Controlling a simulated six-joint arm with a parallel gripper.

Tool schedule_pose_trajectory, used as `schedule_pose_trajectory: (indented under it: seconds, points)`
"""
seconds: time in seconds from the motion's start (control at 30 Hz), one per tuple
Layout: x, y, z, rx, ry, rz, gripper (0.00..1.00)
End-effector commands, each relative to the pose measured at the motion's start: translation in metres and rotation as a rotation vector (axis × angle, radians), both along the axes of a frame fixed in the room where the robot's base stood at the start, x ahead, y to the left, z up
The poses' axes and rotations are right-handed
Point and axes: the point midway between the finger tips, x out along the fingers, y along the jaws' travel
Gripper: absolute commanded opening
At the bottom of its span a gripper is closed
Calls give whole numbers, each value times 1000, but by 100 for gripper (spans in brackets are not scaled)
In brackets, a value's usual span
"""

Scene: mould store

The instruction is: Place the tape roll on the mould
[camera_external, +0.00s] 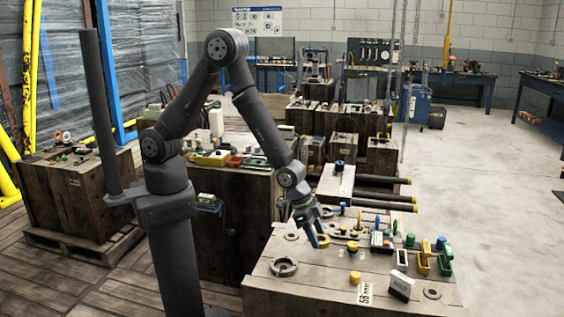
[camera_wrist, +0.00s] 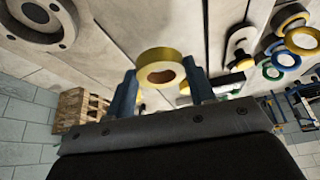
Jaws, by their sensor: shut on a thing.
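My gripper (camera_external: 318,238) has blue fingers and is over the near wooden mould (camera_external: 262,300), toward its left-middle part. In the wrist view my gripper (camera_wrist: 160,84) is shut on a yellow tape roll (camera_wrist: 160,54), with one finger on each side of it. The tape roll's open hole faces the camera. In the external view the tape roll (camera_external: 324,239) is small and partly hidden by the fingers. I cannot tell whether it touches the mould's top. Several wooden moulds are in view, and the pictures do not single one out.
The near mould's top holds a grey flanged ring (camera_external: 283,267), a yellow cylinder (camera_external: 355,277), a white label block (camera_external: 401,286) and several coloured tools and rolls on the right. Another mould (camera_external: 235,190) stands behind.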

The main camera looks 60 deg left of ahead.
Motion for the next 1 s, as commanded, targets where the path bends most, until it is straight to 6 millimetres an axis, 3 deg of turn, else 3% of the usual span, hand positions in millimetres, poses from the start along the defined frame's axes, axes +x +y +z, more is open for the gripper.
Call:
schedule_pose_trajectory:
  seconds: [0.3,0.67,0.7,0.8,1.0]
  points:
    - [-1,1,-37,3,2,-1,27]
    - [-1,0,-40,2,1,0,27]
    - [-1,0,-41,1,2,1,53]
    - [-1,0,-40,1,2,1,71]
    - [-1,0,-40,2,1,0,71]
